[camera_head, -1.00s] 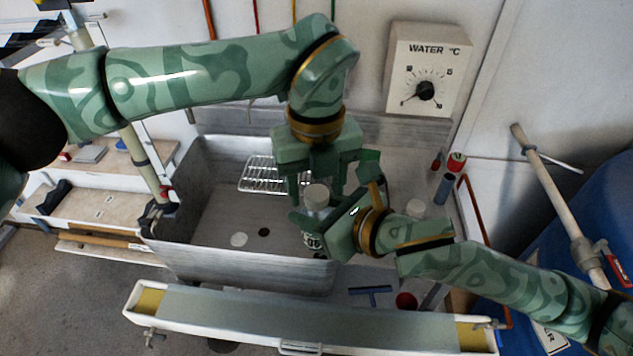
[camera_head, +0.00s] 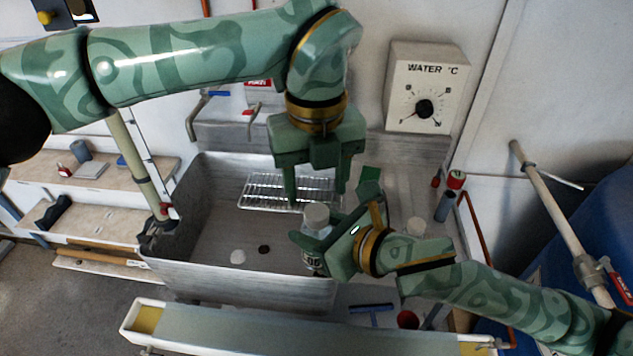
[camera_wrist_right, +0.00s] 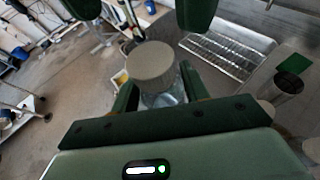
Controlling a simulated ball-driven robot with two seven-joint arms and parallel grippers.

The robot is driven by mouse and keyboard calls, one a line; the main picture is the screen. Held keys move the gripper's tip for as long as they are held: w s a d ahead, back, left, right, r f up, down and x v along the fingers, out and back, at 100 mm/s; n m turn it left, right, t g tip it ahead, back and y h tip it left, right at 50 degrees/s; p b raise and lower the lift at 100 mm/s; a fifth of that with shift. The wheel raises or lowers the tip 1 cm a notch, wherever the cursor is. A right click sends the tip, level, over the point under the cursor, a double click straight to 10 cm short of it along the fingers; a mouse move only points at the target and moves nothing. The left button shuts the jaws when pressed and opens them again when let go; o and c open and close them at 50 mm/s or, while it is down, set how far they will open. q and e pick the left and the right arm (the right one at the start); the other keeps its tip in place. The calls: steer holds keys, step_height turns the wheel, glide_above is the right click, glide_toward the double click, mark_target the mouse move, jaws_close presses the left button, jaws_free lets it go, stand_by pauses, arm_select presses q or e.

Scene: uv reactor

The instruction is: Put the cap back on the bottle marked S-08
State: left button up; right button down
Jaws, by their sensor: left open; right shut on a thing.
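A clear bottle (camera_head: 312,262) with a label, partly hidden, stands roughly upright in my right gripper (camera_head: 318,240), held over the sink. The label's full marking is not readable. A pale grey-white cap (camera_head: 316,215) sits on the bottle's mouth; in the right wrist view the cap (camera_wrist_right: 150,65) looks level, with the bottle's clear shoulder (camera_wrist_right: 165,98) below it. I cannot tell how tightly it sits. My left gripper (camera_head: 318,195) is open and empty, pointing down above the cap; its two fingertips show at the top of the right wrist view (camera_wrist_right: 142,12).
The metal sink (camera_head: 190,205) lies below, with a wire rack (camera_head: 262,190), a white disc (camera_head: 237,257) and a dark disc (camera_head: 263,249) in it. A white-topped item (camera_head: 416,226) stands right of it. A WATER °C dial box (camera_head: 425,85) is on the wall.

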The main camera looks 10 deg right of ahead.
mark_target(316, 211)
arm_select(q)
step_height(316, 211, up, 3)
steer(key=shift+w+f, duration=0.1)
steer(key=shift+f, duration=0.05)
steer(key=shift+r, duration=0.45)
steer(key=shift+f, duration=0.15)
steer(key=shift+f, duration=3.95)
steer(key=c, duration=1)
steer(key=o, duration=1)
